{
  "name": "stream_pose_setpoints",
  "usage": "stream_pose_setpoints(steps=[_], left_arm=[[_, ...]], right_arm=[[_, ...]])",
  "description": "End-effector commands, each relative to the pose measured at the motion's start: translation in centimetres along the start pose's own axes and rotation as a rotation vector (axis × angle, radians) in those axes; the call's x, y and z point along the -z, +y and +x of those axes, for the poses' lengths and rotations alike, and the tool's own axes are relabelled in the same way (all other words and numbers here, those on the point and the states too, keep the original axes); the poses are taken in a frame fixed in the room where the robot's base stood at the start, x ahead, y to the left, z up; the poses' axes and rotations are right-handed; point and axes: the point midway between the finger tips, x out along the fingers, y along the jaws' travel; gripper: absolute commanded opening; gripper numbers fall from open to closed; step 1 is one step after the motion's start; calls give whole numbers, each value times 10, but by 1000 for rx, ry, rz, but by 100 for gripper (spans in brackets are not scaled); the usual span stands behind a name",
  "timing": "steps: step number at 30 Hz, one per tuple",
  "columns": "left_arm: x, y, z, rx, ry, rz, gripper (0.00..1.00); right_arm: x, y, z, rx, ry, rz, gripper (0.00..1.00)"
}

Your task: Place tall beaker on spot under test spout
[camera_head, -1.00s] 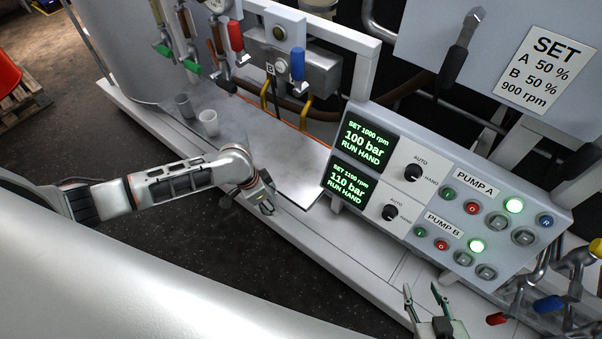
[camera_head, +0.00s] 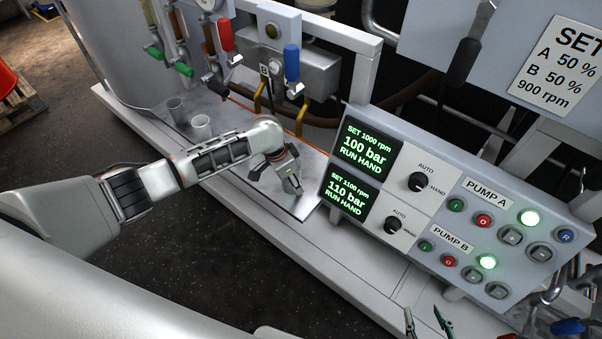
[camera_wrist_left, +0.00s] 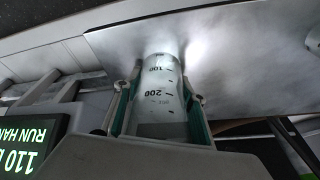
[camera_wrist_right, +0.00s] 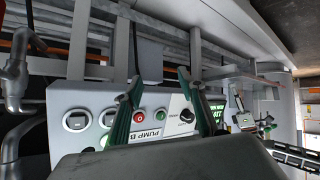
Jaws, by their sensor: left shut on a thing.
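The tall beaker (camera_wrist_left: 160,95), clear with dark marks for 100 and 200, sits between the fingers of my left gripper (camera_wrist_left: 160,100), which is shut on it. In the head view my left gripper (camera_head: 291,186) is over the right end of the metal worktop (camera_head: 240,175), left of the pump panel; the beaker is hard to make out there. A spout with a blue lever (camera_head: 291,62) and one with a red lever (camera_head: 227,38) are behind the worktop. I cannot make out a marked spot. My right gripper (camera_head: 427,322) is open and empty at the bottom edge.
Two small cups, one grey (camera_head: 175,110) and one pale (camera_head: 201,127), stand on the worktop's left part. The pump panel (camera_head: 450,210) with screens and buttons stands to the right. Green-handled valves (camera_head: 184,69) hang at the back left.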

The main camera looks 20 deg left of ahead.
Motion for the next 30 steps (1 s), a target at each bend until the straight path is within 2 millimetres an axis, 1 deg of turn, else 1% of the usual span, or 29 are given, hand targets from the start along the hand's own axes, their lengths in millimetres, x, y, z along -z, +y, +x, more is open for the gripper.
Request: stream_pose_setpoints(steps=[1,3,5,8,9,14,18,23,24,25,30], left_arm=[[6,-2,5,-3,0,-1,22],[16,-5,10,-4,-1,-2,22],[22,-9,13,-5,-3,-3,22],[32,-12,14,-5,-3,-2,22],[30,-13,16,-4,-4,-1,22],[32,-14,11,-1,0,0,22],[32,-14,11,0,1,0,22],[31,-13,16,-1,1,-1,22],[31,-13,15,0,1,-1,51],[31,-13,15,0,1,-1,57],[31,-13,15,-1,1,-1,57]], right_arm=[[-6,-2,2,4,-7,1,40],[-10,-5,4,9,-11,2,40],[-10,-6,5,12,-8,1,40],[-3,-6,5,15,7,-5,40],[-2,-6,6,17,9,-7,40],[7,-5,4,17,24,-12,40],[6,-6,4,18,23,-10,40],[3,-7,4,19,17,-7,40],[3,-7,4,19,16,-6,40],[2,-7,4,18,16,-6,40],[2,-6,4,16,14,-3,40]])
